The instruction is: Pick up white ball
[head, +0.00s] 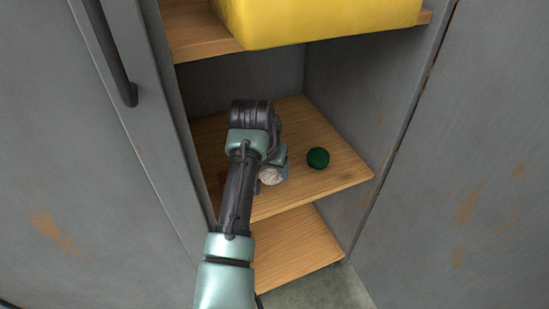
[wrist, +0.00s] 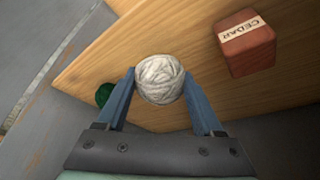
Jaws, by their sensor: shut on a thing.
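The white ball (wrist: 160,79) is a wound ball of wool, seen in the wrist view between the two blue fingers of my gripper (wrist: 161,93). The fingers press on it from both sides, so my gripper is shut on it. In the head view the white ball (head: 271,176) shows partly, beside my gripper (head: 277,175), over the wooden shelf (head: 328,181). My arm hides part of the ball and most of the gripper there. I cannot tell whether the ball touches the shelf.
A dark green ball (head: 318,158) lies on the shelf to the right. A red-brown block labelled CEDAR (wrist: 246,43) sits near the white ball. A yellow object (head: 320,20) rests on the shelf above. Grey cabinet walls (head: 350,90) close in the sides.

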